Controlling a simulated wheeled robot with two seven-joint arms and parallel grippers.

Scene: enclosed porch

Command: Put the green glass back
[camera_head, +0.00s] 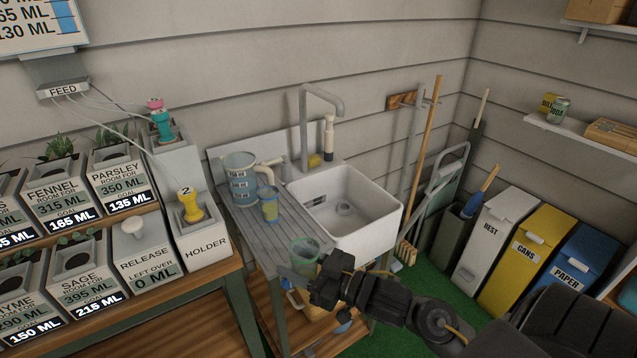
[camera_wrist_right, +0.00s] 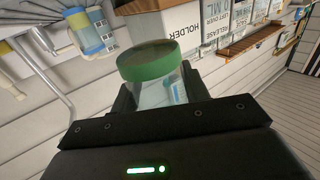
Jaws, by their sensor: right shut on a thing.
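A blue glass with a yellow-green base (camera_head: 270,204) and a larger blue measuring jug (camera_head: 240,178) stand on the drainboard (camera_head: 265,237). My left gripper is not in view.
A white sink (camera_head: 355,207) with a tap (camera_head: 310,120) adjoins the drainboard on the right. A planter bench with a holder (camera_head: 205,249) and a release box (camera_head: 140,262) stands to the left. Bins (camera_head: 537,261) line the right wall.

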